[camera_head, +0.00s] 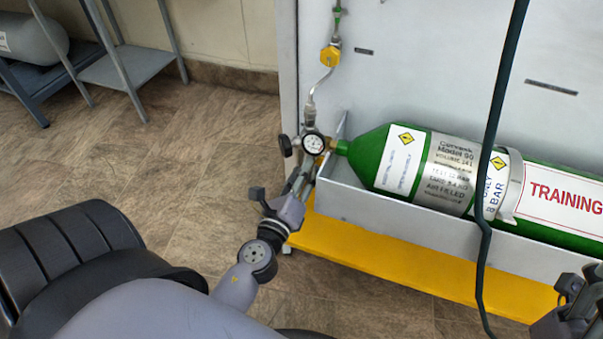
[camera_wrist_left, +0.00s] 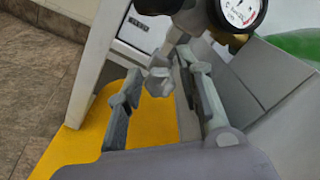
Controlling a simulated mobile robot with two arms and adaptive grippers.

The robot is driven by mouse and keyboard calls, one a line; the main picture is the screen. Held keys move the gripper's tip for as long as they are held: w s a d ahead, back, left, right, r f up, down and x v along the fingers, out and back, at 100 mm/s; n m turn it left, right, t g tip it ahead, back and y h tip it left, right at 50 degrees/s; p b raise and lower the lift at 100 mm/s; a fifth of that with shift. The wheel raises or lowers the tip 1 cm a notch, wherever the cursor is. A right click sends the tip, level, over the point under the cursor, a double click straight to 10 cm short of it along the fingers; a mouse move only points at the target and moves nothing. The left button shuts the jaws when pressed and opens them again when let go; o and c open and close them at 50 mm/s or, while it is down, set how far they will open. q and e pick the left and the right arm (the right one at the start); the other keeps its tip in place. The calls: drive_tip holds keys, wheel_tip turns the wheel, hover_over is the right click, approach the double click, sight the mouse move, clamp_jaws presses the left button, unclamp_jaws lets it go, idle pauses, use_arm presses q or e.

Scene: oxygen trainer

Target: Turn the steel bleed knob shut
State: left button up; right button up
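The steel bleed knob (camera_wrist_left: 159,82) is a small silver piece below the regulator body in the left wrist view. My left gripper (camera_wrist_left: 160,66) is open, with one finger on either side of the knob; I see gaps between them. In the head view my left gripper (camera_head: 303,178) reaches up to just below the pressure gauge (camera_head: 313,144), and I cannot make out the knob there. The gauge also shows in the left wrist view (camera_wrist_left: 241,12). My right gripper (camera_head: 572,308) is partly in view at the lower right, away from the regulator; its finger opening is unclear.
A green cylinder (camera_head: 378,157) lies in a grey trough (camera_head: 345,196) above a yellow base (camera_head: 375,254). A black knob (camera_head: 285,145) sits left of the gauge. A dark hose (camera_head: 495,110) hangs in front of the cylinder. A yellow fitting (camera_head: 330,56) is on the panel above.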

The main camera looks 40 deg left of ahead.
use_arm(q)
drive_tip(key=shift+o, duration=0.8)
drive_tip(key=v, duration=1.2)
drive_tip(key=shift+s+f, duration=0.1)
drive_tip(key=shift+f, duration=0.05)
